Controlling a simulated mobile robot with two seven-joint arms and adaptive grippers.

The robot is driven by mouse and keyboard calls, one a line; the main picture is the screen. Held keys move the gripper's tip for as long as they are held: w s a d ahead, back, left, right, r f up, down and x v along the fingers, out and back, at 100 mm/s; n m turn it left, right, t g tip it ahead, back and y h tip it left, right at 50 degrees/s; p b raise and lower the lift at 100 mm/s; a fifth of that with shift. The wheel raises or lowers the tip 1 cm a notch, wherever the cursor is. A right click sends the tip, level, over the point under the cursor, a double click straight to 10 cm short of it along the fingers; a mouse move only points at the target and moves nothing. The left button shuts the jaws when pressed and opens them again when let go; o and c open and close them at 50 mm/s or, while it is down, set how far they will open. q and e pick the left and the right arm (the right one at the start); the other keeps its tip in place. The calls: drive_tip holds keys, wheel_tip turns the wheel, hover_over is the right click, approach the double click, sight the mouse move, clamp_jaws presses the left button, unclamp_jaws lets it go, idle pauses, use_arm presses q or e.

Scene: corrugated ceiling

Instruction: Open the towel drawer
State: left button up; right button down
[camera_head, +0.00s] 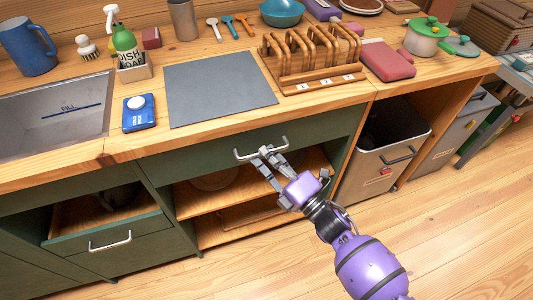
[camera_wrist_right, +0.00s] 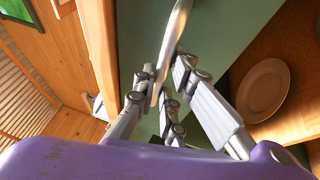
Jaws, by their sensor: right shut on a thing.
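The drawer (camera_head: 320,128) is a green front under the wooden counter, and it looks closed. Its silver bar handle (camera_head: 245,156) is in the middle of the front. My right gripper (camera_head: 267,153) is at the right part of this handle, with its fingers around the bar. In the right wrist view the handle (camera_wrist_right: 177,35) runs down between the fingers of the gripper (camera_wrist_right: 162,92), which are shut on it. The green drawer front (camera_wrist_right: 225,25) is right behind the fingers. Nothing inside the drawer can be seen. My left gripper is out of view.
Open shelves (camera_head: 215,203) with a plate lie below the drawer; the plate (camera_wrist_right: 263,90) also shows in the wrist view. A pulled-out lower drawer (camera_head: 108,241) is at left. A bin (camera_head: 385,165) stands at right. The wooden floor (camera_head: 460,235) in front is clear.

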use_arm(q)
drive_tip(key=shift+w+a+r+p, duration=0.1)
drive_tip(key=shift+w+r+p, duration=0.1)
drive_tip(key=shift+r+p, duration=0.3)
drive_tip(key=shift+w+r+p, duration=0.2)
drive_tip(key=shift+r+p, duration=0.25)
drive_tip(key=shift+p, duration=0.05)
use_arm(e)
drive_tip(key=s+d, duration=0.4)
drive_tip(key=s, duration=1)
drive_tip(key=s+d, duration=0.5)
drive_tip(key=s, duration=1)
drive_tip(key=shift+d, duration=0.2)
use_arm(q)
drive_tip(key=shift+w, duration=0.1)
use_arm(e)
drive_tip(key=shift+r, duration=0.1)
drive_tip(key=c, duration=1.8)
unclamp_jaws()
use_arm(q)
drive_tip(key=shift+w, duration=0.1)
use_arm(e)
drive_tip(key=v, duration=1.2)
drive_tip(key=shift+s, duration=0.1)
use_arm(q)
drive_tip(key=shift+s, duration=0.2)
